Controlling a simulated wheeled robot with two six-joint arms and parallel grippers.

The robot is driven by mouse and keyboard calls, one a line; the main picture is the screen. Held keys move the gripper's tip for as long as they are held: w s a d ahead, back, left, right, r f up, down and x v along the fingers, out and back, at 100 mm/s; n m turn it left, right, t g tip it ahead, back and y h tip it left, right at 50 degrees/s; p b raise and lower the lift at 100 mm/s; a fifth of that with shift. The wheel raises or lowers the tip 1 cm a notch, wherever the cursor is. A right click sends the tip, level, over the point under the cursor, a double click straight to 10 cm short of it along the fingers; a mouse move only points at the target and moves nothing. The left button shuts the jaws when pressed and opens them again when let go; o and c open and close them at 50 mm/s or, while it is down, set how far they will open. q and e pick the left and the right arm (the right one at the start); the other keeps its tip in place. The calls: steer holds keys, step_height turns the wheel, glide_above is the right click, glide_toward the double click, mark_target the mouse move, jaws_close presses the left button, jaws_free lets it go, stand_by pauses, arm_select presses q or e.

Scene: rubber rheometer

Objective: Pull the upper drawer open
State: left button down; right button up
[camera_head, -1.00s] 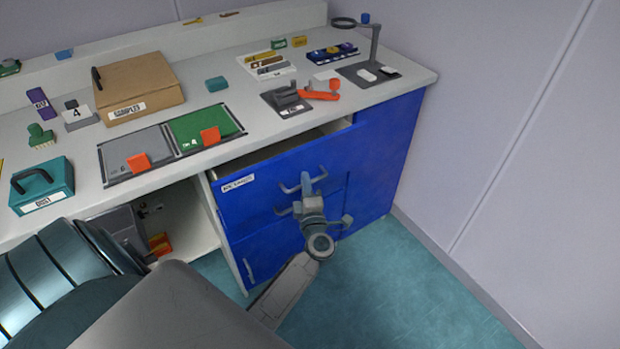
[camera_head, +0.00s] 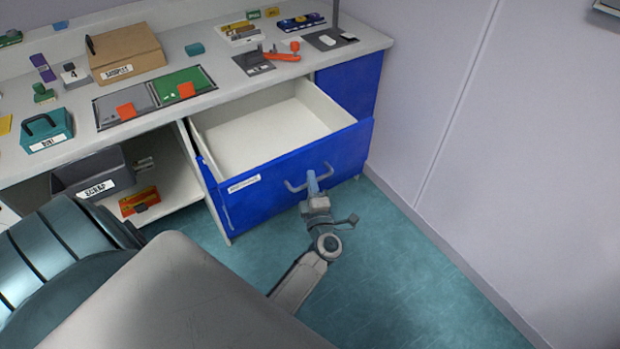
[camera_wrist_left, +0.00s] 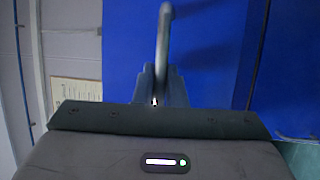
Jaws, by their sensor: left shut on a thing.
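The upper drawer (camera_head: 290,168) has a blue front and a white inside, and it stands well open. Its inside (camera_head: 262,135) looks empty. A grey bar handle (camera_head: 293,187) sits on the drawer front. My left gripper (camera_head: 312,180) is shut on this handle, with the arm reaching up from below. In the left wrist view the handle (camera_wrist_left: 164,45) rises from between the fingers (camera_wrist_left: 160,88) in front of the blue drawer front. The fingertips are partly hidden behind the gripper body there. My right gripper is not in view.
The white counter (camera_head: 225,105) above carries a cardboard box (camera_head: 125,55), grey and green mats, a teal bin (camera_head: 46,130) and small tools. Left of the drawer is an open shelf with a grey scrap bin (camera_head: 95,175). A wall stands at the right. The teal floor (camera_head: 400,270) before the drawer is clear.

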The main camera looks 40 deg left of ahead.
arm_select(q)
steer(key=shift+s+d, duration=0.1)
steer(key=shift+d, duration=0.15)
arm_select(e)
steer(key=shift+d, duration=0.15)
arm_select(q)
steer(key=c, duration=1.5)
jaws_free()
steer(key=shift+f, duration=0.1)
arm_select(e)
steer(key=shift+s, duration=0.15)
